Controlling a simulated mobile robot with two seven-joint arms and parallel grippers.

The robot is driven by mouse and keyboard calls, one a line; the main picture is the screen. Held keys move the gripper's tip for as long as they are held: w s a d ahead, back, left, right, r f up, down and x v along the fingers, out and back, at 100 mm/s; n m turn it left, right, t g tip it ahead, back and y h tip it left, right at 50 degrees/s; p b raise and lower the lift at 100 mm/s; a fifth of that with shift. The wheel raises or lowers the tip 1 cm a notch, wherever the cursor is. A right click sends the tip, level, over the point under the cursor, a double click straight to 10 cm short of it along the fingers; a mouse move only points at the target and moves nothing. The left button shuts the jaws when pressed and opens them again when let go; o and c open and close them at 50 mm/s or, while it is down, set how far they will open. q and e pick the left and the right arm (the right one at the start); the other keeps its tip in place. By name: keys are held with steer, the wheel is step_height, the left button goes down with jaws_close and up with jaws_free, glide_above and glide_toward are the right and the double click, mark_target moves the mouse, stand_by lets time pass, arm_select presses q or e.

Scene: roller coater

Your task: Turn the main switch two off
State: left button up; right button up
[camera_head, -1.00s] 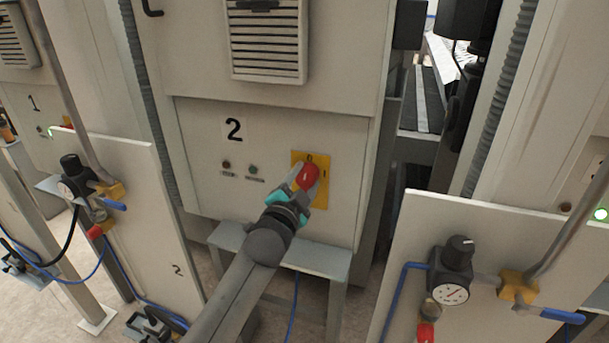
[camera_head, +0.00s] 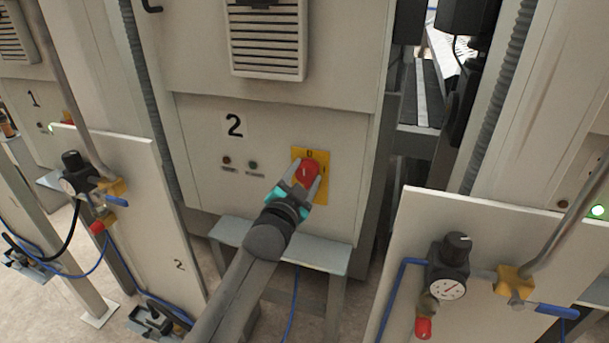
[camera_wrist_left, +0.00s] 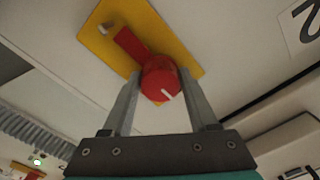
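The main switch of cabinet 2 is a red rotary knob (camera_head: 306,173) on a yellow plate (camera_head: 321,194), right of the label "2". In the left wrist view the red knob (camera_wrist_left: 160,82) has a white line on its round front, and a red bar extends to its upper left over the yellow plate (camera_wrist_left: 184,62). My left gripper (camera_head: 305,178) is at the knob, one finger on each side. My right gripper is out of view.
Two small indicators (camera_head: 240,163) sit left of the switch. A grey ledge (camera_head: 300,252) lies below the cabinet. Panels with gauges and blue hoses stand at the left (camera_head: 110,190) and right (camera_head: 490,235). Cabinet 1 (camera_head: 28,112) is at the far left.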

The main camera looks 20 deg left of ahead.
arm_select(q)
steer(key=o, duration=0.4)
steer(key=s, duration=1.5)
steer(key=shift+s+a, duration=0.1)
steer(key=shift+a, duration=0.2)
steer(key=s+f+n+g+b, duration=0.1)
steer(key=s+f+g+b, duration=0.15)
steer(key=f, duration=1.15)
steer(key=s+f+n+g+b, duration=0.1)
steer(key=s+f+g+b, duration=0.2)
steer(key=f, duration=1.1)
steer(key=s+f+n+g+b, duration=0.1)
steer(key=s+f+g+b, duration=0.2)
steer(key=f, duration=1)
steer(key=s+f+g+b, duration=0.1)
steer(key=s+f+g, duration=0.1)
steer(key=s+f, duration=0.6)
steer(key=s+a+f+n+g+b, duration=0.1)
steer(key=s+f+g+b, duration=0.1)
steer(key=s+f, duration=0.6)
steer(key=s+f+n+g+b, duration=0.1)
steer(key=s+f+g, duration=0.3)
steer(key=s, duration=1.2)
step_height(320, 180, down, 5)
steer(key=shift+a+r+g+y, duration=0.15)
steer(key=shift+r+g+y, duration=0.05)
steer(key=shift+g+y, duration=0.1)
